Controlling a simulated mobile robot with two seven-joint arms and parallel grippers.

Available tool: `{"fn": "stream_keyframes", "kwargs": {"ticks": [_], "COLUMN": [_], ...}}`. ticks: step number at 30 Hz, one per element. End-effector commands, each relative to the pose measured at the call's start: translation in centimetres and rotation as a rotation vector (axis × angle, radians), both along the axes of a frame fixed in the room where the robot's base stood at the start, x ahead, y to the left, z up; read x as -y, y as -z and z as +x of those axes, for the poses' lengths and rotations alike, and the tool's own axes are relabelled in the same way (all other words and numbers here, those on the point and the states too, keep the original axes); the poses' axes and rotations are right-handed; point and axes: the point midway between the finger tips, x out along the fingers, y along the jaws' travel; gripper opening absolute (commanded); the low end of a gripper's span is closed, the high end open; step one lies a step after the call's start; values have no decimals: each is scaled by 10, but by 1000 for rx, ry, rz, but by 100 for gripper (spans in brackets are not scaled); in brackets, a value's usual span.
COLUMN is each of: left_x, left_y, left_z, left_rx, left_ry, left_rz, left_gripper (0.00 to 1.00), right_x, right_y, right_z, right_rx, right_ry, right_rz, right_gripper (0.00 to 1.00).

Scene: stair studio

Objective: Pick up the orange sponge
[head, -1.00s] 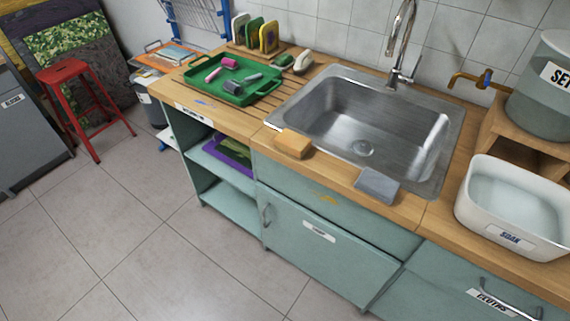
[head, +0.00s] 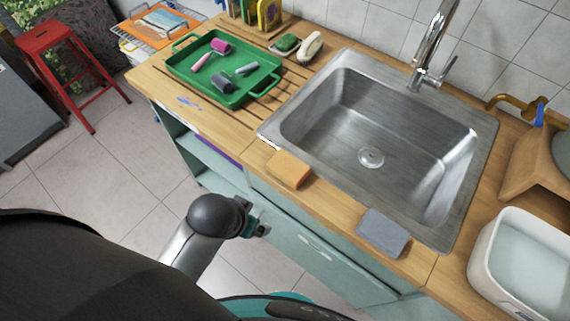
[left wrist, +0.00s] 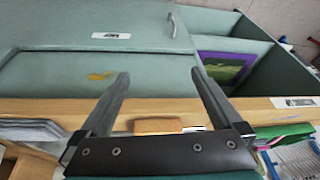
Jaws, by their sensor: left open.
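The orange sponge (head: 289,169) lies on the wooden counter at the front left corner of the sink, near the counter's front edge. It also shows in the left wrist view (left wrist: 158,125), between the two finger lines near the gripper's base. My left gripper (head: 258,226) is in front of the counter in the head view, partly hidden behind my own wrist. In the left wrist view the left gripper (left wrist: 160,76) is open with nothing between its fingers. The sponge is apart from it. My right gripper is in neither view.
A steel sink (head: 375,140) with a faucet (head: 434,45) lies behind the sponge. A grey block (head: 383,232) sits to its right, and a white basin (head: 525,265) farther right. A green tray (head: 225,75) holds several rollers. Green cabinets are below.

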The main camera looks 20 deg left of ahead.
Motion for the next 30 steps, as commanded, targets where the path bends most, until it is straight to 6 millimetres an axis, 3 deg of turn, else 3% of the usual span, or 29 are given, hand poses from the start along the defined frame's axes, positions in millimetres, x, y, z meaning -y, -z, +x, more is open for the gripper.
{"fn": "stream_keyframes", "kwargs": {"ticks": [2,6,9,15,20,24,27,30], "left_x": [0,9,23,73,138,200,240,271], "left_y": [-40,-129,-180,-292,-372,-412,-416,-400], "left_z": [22,100,142,195,195,165,135,105], "left_rx": [98,465,703,1173,1489,1644,1660,1592], "left_ry": [-16,-77,-85,22,270,599,882,1183], "left_rz": [6,-6,-47,-199,-382,-545,-638,-691], "left_gripper": [100,100,100,100,100,100,100,100], "right_x": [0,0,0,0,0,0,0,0], "right_y": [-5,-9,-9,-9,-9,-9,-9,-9], "right_z": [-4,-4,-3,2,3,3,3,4], "right_rx": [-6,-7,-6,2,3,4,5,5], "right_ry": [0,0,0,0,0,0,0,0], "right_rz": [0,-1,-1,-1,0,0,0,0], "right_gripper": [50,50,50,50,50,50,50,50]}}
